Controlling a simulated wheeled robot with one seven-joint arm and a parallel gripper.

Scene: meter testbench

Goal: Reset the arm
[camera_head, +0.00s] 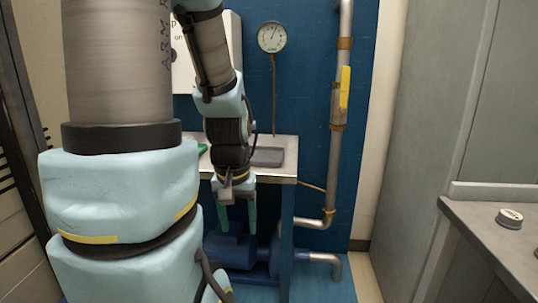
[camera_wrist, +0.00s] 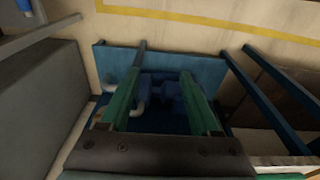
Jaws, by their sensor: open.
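My gripper (camera_head: 238,220) hangs below my arm in the head view, in front of the steel-topped bench. Its two green fingers point down and stand apart, with nothing between them. In the wrist view my gripper (camera_wrist: 163,78) also shows open and empty, its fingers reaching toward the blue pump (camera_wrist: 165,90), which lies beyond the tips and apart from them. My arm comes down from the top of the head view and bends in front of the bench. Its large near links hide part of the bench's left side.
A steel-topped bench (camera_head: 285,142) holds a grey tray (camera_head: 267,156). A round gauge (camera_head: 272,37) is on the blue back panel. A pipe with a yellow valve lever (camera_head: 345,87) runs down right of it. A grey counter (camera_head: 485,235) with a small round meter (camera_head: 510,218) stands right.

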